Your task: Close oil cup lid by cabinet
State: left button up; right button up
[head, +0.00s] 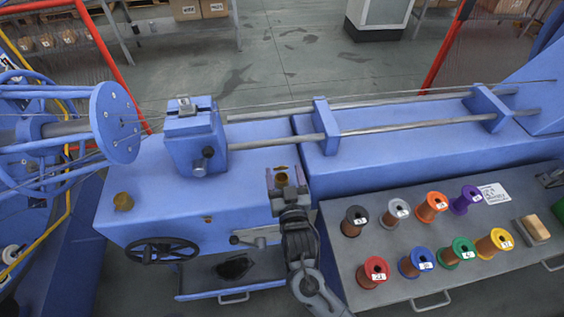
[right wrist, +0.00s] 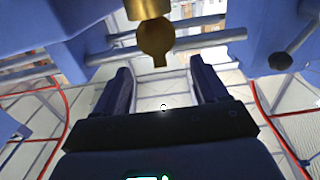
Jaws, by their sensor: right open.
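A brass oil cup (head: 281,178) stands on the blue machine bed, near the left end of the spool cabinet (head: 335,215). My right gripper (head: 287,186) is at this cup and partly hides it. In the right wrist view the brass cup (right wrist: 146,10) is at the top, with its round tabbed lid (right wrist: 157,40) seen face-on, apparently raised. The open, empty jaws of my right gripper (right wrist: 160,75) lie below the lid, one on each side, with no visible contact. My left gripper is not in view.
A black handwheel (head: 160,250) and a lever (head: 245,239) are on the front. A blue clamp block (head: 195,140) stands behind. Several coloured spools (head: 373,270) stand on the cabinet.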

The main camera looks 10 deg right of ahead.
aim_at(282, 167)
jog(key=shift+w+a+b, duration=0.2)
jog(key=shift+w+b, duration=0.35)
jog(key=shift+w, duration=2.05)
jog(key=c, duration=1)
jog(key=shift+o, duration=0.2)
jog(key=shift+s+f+t+b, duration=0.2)
jog(key=shift+f+t+b, duration=0.1)
jog(key=shift+b, duration=0.15)
jog(key=shift+s+t, duration=0.1)
jog(key=shift+t, duration=0.2)
jog(key=shift+r, duration=0.2)
